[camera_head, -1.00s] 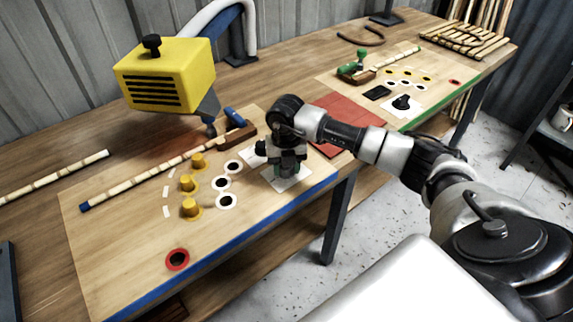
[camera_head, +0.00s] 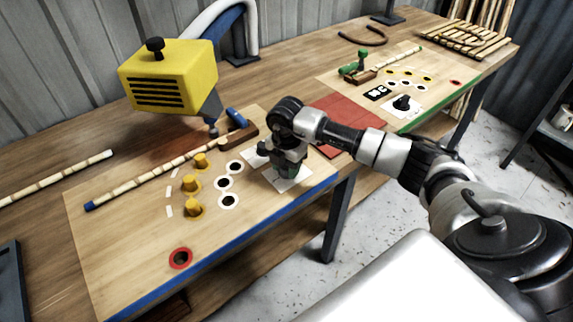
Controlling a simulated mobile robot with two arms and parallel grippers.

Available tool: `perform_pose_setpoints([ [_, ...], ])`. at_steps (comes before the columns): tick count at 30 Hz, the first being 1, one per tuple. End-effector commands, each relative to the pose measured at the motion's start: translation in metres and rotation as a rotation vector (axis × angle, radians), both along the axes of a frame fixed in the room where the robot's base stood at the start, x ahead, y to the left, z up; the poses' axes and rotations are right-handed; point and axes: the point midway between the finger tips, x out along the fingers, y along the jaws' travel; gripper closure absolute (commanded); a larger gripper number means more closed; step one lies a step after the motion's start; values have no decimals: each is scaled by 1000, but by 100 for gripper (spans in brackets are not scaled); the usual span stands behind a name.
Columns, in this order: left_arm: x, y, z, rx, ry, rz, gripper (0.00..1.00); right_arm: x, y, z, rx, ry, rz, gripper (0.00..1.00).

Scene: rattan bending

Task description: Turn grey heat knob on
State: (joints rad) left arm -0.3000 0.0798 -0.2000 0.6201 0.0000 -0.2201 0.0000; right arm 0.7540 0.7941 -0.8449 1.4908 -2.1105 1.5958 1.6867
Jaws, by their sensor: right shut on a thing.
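My right gripper (camera_head: 287,168) points down over a white plate (camera_head: 297,184) on the near wooden board, close to its blue front edge. It is shut on what sits on that plate, which I take to be the grey heat knob. The knob is hidden by the gripper, so its angle cannot be seen. A similar dark knob (camera_head: 402,102) stands free on a white plate on the far board. The yellow heater (camera_head: 168,76) hangs over the near board at the upper left. My left gripper is not in view.
Yellow pegs (camera_head: 192,183), white-ringed holes (camera_head: 228,201) and a red-ringed hole (camera_head: 181,258) lie left of the gripper. A rattan pole (camera_head: 165,167) runs into a wooden clamp (camera_head: 240,135). A red mat (camera_head: 345,120) lies behind my right arm.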

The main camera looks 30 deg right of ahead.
Motion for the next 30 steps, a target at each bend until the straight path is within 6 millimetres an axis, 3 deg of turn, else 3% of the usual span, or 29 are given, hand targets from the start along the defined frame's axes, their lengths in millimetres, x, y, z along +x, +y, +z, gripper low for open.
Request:
perform_pose_setpoints([
  [18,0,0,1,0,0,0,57,2,-1,2,-2,-5,-47,83],
  [19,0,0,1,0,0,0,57,2,-1,2,-2,-5,-47,57],
  [24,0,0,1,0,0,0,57,1,-1,1,-2,-4,-45,33],
  [30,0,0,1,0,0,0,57,1,-1,1,-2,-2,-44,33],
])
